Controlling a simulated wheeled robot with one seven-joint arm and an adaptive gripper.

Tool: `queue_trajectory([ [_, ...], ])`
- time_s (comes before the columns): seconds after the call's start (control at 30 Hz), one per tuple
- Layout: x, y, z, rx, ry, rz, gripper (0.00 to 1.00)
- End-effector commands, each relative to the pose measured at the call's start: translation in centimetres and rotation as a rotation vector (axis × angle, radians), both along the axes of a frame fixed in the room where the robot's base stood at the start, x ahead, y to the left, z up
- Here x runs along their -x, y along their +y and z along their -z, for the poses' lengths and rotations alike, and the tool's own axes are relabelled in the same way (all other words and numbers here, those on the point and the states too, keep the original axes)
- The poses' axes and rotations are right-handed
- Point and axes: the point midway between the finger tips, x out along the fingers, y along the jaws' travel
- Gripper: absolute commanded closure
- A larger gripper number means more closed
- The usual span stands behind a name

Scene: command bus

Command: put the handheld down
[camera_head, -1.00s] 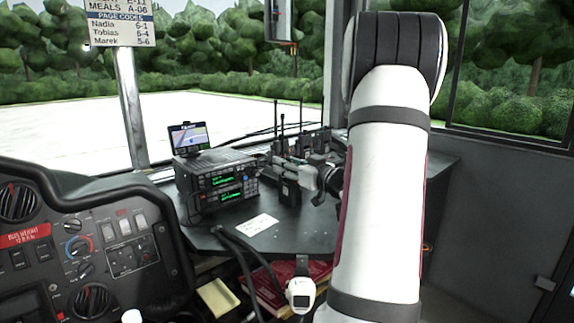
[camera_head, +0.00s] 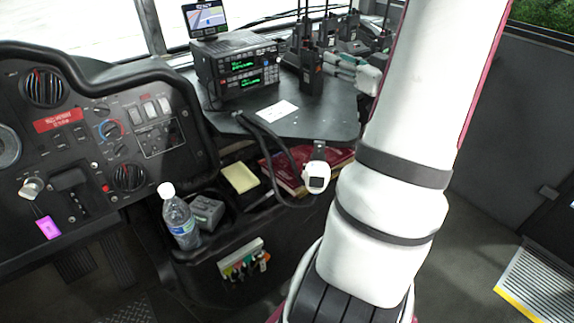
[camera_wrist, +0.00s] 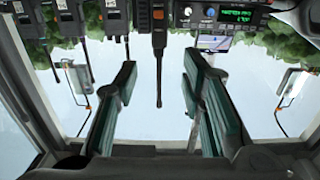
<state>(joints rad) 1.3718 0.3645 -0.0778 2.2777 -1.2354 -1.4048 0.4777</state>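Several black handhelds with antennas stand upright at the back right of the dark desk; the front one (camera_head: 311,76) is nearest my gripper (camera_head: 336,60). My gripper reaches in from the right beside them. In the wrist view, which is upside down, my gripper (camera_wrist: 160,66) has its two green-padded fingers wide apart. A handheld (camera_wrist: 151,16) is framed beyond the gap, its antenna pointing down in the picture, with space on both sides. Nothing is clasped. More handhelds show at the upper left of the wrist view. Their bases are partly hidden in the head view.
A radio unit (camera_head: 238,70) with green displays and a small screen (camera_head: 206,19) stand left of the handhelds. A white card (camera_head: 279,110) lies on the desk (camera_head: 318,124). Cables hang over the front edge. A bottle (camera_head: 180,217) stands lower left.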

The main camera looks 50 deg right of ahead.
Motion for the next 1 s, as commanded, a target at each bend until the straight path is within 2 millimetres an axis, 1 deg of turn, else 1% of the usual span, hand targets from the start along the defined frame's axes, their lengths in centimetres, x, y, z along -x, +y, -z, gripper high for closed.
queue_trajectory([
  [0.2,-4.9,1.4,-1.2,0.076,0.174,0.091,0.63],
  [0.3,-6.6,2.6,-1.7,0.101,0.272,0.154,0.63],
  [0.37,-7.3,3.5,-2.0,0.11,0.325,0.187,0.63],
  [0.47,-8.0,5.6,-2.5,0.112,0.413,0.237,0.63],
  [0.53,-8.1,7.5,-2.7,0.104,0.479,0.267,0.63],
  [0.67,-7.3,12.2,-2.7,0.067,0.613,0.304,0.63],
  [0.7,-6.8,13.9,-2.5,0.051,0.657,0.306,0.63],
  [0.77,-5.7,16.5,-2.2,0.023,0.724,0.305,0.63],
  [0.8,-4.9,18.3,-1.9,0.004,0.77,0.298,0.63],
  [0.87,-3.4,21.3,-1.3,-0.029,0.842,0.279,0.63],
  [0.9,-2.2,23.3,-0.9,-0.05,0.892,0.26,0.63],
  [0.97,-0.3,26.4,-0.2,-0.082,0.97,0.223,0.63],
  [1.0,1.2,28.5,0.2,-0.103,1.022,0.192,0.63],
])
